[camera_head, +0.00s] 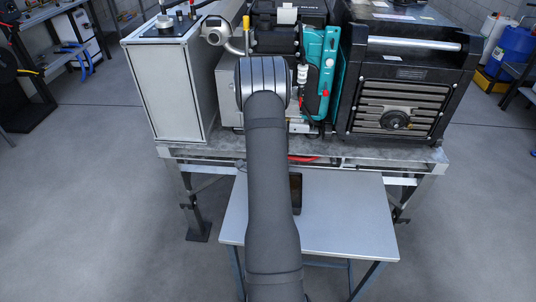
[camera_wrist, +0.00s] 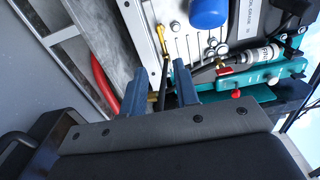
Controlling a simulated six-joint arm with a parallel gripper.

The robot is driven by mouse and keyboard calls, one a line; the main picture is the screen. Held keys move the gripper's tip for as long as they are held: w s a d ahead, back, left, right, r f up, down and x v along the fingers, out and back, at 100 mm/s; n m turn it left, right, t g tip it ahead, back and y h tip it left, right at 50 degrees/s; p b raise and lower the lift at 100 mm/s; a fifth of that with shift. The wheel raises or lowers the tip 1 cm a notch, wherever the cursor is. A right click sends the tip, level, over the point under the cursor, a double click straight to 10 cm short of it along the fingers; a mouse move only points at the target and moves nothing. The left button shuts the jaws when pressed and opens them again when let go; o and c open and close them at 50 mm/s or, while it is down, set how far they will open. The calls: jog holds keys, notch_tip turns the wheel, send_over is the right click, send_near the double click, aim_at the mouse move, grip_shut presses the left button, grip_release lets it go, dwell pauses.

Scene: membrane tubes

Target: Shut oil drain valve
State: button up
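In the wrist view my gripper (camera_wrist: 160,88) shows as two blue-grey fingers with a clear gap between them. A thin dark line or rod with yellow parts (camera_wrist: 161,36) runs down through the picture between the fingertips. The fingers do not visibly close on it. I cannot tell for sure whether this yellow part is the oil drain valve's handle; no other part is clearly that valve. The machine's metal plate with bolts (camera_wrist: 182,45) lies just past the fingertips. In the head view my own arm hides the gripper and the area in front of it.
A blue cap (camera_wrist: 208,13) and a teal bracket (camera_wrist: 262,75) with a red knob sit close right of the fingers. A red hose (camera_wrist: 103,85) lies left. In the head view a grey table (camera_head: 340,215) stands below the machine frame (camera_head: 425,160).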

jog(key=shift+s, duration=1.65)
jog(key=shift+w, duration=0.1)
jog(key=w, duration=1.7)
jog(key=shift+w, duration=0.2)
